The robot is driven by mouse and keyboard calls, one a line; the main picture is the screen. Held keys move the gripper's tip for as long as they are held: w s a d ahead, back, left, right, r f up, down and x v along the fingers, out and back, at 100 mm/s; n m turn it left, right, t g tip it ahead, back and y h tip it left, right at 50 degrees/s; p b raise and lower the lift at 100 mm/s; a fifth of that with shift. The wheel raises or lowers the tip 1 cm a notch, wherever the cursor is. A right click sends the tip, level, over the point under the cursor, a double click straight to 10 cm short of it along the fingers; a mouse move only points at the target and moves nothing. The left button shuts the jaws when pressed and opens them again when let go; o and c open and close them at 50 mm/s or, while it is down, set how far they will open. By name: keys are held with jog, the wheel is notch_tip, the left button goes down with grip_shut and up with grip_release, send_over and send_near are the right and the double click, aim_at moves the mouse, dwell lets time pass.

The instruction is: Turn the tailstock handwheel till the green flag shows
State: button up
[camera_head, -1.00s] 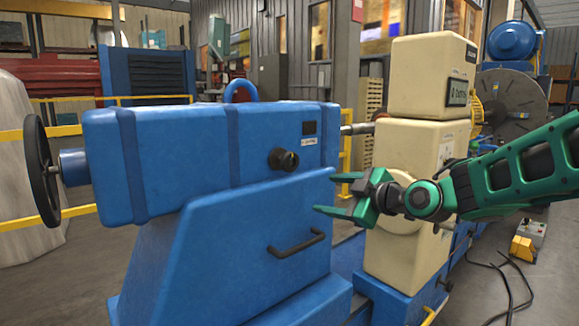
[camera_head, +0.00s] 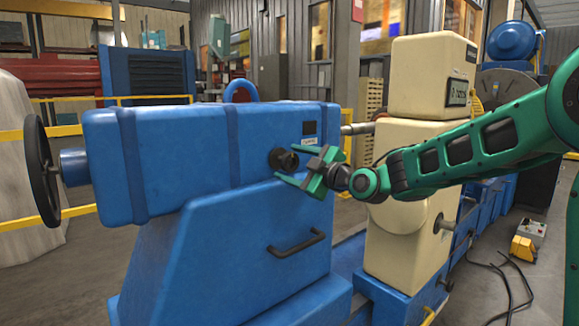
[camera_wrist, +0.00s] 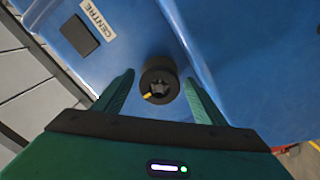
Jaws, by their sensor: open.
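The blue tailstock (camera_head: 215,155) stands left of centre in the head view, with its large dark handwheel (camera_head: 40,170) on the far left end. A small black knob (camera_head: 280,158) sticks out of its front face; in the wrist view the knob (camera_wrist: 159,82) lies between the fingers and has a yellow mark. My gripper (camera_head: 293,166) is open in front of the knob, far from the handwheel. Whether the fingers touch the knob cannot be told. A dark rectangular window (camera_wrist: 79,35) sits beside a "CENTRE" label (camera_wrist: 97,18). No green flag shows.
A cream headstock-like column (camera_head: 415,150) stands right of the tailstock. A black handle (camera_head: 296,243) is on the lower blue panel. Yellow rails (camera_head: 105,99) run behind. Cables (camera_head: 505,285) and a yellow box (camera_head: 523,249) lie on the right floor.

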jog(key=shift+w+a, duration=0.35)
jog(key=shift+w, duration=0.05)
jog(key=c, duration=1.1)
jog(key=shift+o, duration=0.2)
